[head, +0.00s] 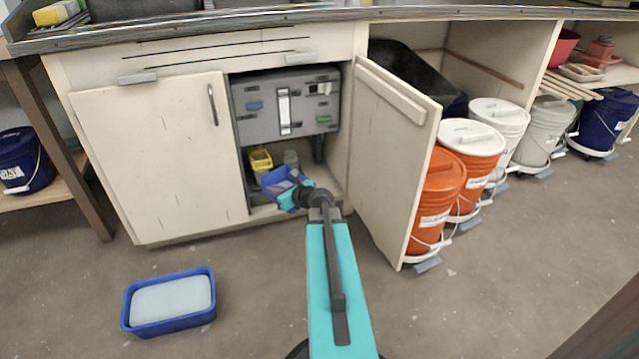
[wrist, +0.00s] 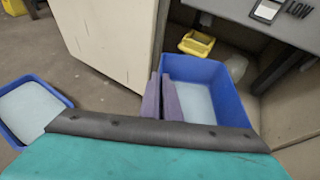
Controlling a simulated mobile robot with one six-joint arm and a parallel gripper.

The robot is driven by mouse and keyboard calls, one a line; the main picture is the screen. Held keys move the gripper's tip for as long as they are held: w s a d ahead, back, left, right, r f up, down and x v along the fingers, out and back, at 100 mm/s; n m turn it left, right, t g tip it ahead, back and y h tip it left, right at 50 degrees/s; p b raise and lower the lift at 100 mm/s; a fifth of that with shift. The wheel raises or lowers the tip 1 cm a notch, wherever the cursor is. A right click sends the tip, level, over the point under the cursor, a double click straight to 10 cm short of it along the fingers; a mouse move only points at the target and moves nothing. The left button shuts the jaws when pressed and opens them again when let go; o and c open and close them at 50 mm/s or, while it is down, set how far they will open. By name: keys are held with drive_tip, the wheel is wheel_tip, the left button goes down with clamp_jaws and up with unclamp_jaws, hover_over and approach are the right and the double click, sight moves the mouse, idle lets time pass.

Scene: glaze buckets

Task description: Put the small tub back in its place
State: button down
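A small blue tub (head: 275,181) with a pale inside is at the opening of the low cabinet, below a grey panel. It fills the middle of the wrist view (wrist: 229,95). My gripper (head: 298,193) is at the tub's near side. In the wrist view its two purple fingers (wrist: 164,98) are close together at the tub's left wall, apparently one on each side of it. Whether the tub's base touches the cabinet floor is hidden. A larger-looking blue tub (head: 129,308) with pale contents stands on the room floor at the left.
A yellow container (head: 260,160) and a greyish jar (head: 291,158) stand inside the cabinet behind the tub. The grey panel (head: 265,118) hangs above. An open door (head: 392,165) stands at the right, beside orange buckets (head: 437,195). The closed door (head: 155,160) borders the left.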

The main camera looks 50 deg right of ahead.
drive_tip(key=s+d+f+m+h, duration=0.1)
drive_tip(key=s+d+f, duration=0.1)
drive_tip(key=d, duration=0.1)
drive_tip(key=s+d+f+m+h, duration=0.1)
drive_tip(key=s+d, duration=0.1)
drive_tip(key=s+d+f+h, duration=0.1)
drive_tip(key=s+d+f, duration=0.1)
drive_tip(key=d, duration=0.1)
drive_tip(key=shift+d+f+m+g, duration=0.3)
drive_tip(key=shift+m+g, duration=0.1)
drive_tip(key=s+d+f+m+g+h, duration=0.1)
drive_tip(key=s+d+f+m+h, duration=0.1)
drive_tip(key=s+d+f, duration=0.3)
drive_tip(key=shift+s+d+f+h, duration=0.25)
drive_tip(key=shift+s+d+h, duration=0.25)
drive_tip(key=shift+s+d, duration=0.5)
drive_tip(key=shift+s+a, duration=0.1)
drive_tip(key=shift+a, duration=0.1)
